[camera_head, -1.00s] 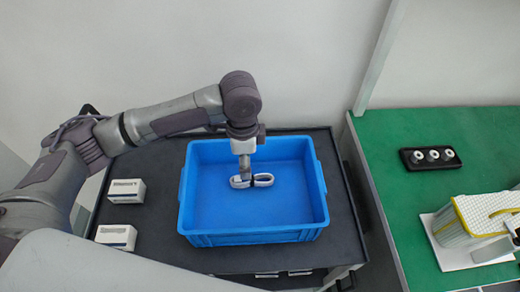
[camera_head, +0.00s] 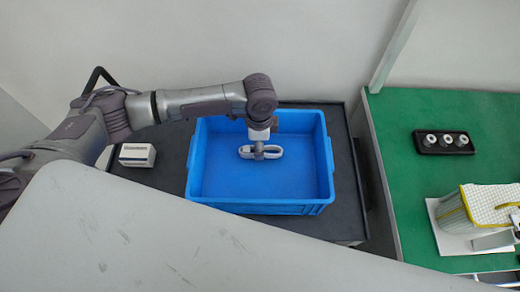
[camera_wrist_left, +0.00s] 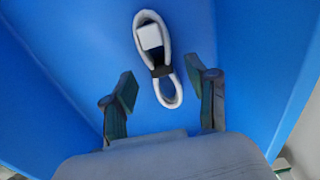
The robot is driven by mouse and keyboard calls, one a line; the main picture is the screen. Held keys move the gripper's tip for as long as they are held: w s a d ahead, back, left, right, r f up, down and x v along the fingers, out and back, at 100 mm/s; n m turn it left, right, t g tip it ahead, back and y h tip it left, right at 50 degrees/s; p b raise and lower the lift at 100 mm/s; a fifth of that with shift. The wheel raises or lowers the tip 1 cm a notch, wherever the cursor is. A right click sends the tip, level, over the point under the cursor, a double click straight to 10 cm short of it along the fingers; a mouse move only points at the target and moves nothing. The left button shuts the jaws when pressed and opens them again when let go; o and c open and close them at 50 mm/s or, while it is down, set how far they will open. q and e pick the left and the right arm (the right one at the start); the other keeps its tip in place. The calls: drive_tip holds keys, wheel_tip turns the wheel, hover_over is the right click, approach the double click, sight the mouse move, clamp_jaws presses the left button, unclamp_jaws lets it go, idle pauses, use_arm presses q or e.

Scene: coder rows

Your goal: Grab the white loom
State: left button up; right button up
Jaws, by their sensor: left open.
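The white loom (camera_head: 274,153) lies as a looped bundle with a dark band around its middle, inside the blue bin (camera_head: 262,209). My left gripper (camera_head: 259,152) comes down from above and covers the middle of the loom in the head view. In the left wrist view the loom (camera_wrist_left: 149,37) lies on the blue floor, beyond and partly between the two fingertips of the left gripper (camera_wrist_left: 162,82). The fingers are spread apart with nothing held between them. Contact with the loom cannot be told. My right gripper is out of view.
The bin's walls surround the left gripper. A white box (camera_head: 137,155) stands on the dark table left of the bin. On the green table (camera_head: 400,150) at right are a black holder (camera_head: 443,142) with white-topped pieces and a yellow-white basket (camera_head: 490,205).

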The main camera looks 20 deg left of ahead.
use_arm(q)
drive_tip(key=shift+f, duration=1.75)
clamp_jaws()
